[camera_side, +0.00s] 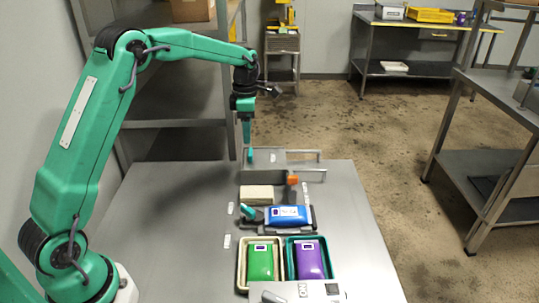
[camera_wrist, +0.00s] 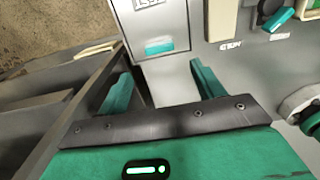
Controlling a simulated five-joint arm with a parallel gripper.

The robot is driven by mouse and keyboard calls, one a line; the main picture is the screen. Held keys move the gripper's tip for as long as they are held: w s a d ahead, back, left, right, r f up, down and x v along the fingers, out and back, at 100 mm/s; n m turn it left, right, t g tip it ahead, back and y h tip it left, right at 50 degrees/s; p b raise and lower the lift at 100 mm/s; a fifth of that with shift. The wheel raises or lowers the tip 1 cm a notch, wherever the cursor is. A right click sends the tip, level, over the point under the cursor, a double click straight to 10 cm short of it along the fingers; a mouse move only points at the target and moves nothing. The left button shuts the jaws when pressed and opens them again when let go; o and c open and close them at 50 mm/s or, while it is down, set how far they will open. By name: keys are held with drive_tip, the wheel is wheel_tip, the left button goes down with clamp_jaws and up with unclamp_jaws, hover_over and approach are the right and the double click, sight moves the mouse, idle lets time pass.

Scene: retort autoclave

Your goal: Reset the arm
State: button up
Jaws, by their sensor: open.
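My gripper (camera_side: 248,143) hangs from the raised arm over the far edge of the metal table (camera_side: 170,230). In the wrist view, my gripper (camera_wrist: 164,84) has its two teal fingers spread apart, with nothing held between them. A pale box face with a dark-framed label and a teal patch (camera_wrist: 160,46) lies beyond the fingers. In the side view, the fingers are near the grey box with a bar handle (camera_side: 268,158) at the table's back; I cannot tell if they touch it.
A green pack (camera_side: 260,262) lies in a cream tray, and a purple pack (camera_side: 308,259) in a teal tray. A blue pack (camera_side: 290,216) lies behind them on a dark holder. A cream block (camera_side: 257,194) and an orange knob (camera_side: 293,180) are farther back. The table's left side is clear.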

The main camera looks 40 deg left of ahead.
drive_tip(key=s+d+r+m+t, duration=0.1)
drive_tip(key=s+d+r+m, duration=0.2)
drive_tip(key=s+r+m, duration=0.4)
drive_tip(key=s+d+r+m+t, duration=0.2)
drive_tip(key=s+d+r+m, duration=0.2)
drive_tip(key=s+r+m, duration=0.3)
drive_tip(key=s+d+f+m+t, duration=0.1)
drive_tip(key=s+m, duration=0.5)
drive_tip(key=s, duration=0.3)
drive_tip(key=s+d+f+m+t, duration=0.1)
drive_tip(key=s+d+f+m, duration=0.1)
drive_tip(key=s+m, duration=0.5)
drive_tip(key=shift+s+d+t, duration=0.15)
drive_tip(key=shift+s+t, duration=0.15)
drive_tip(key=shift+s, duration=0.55)
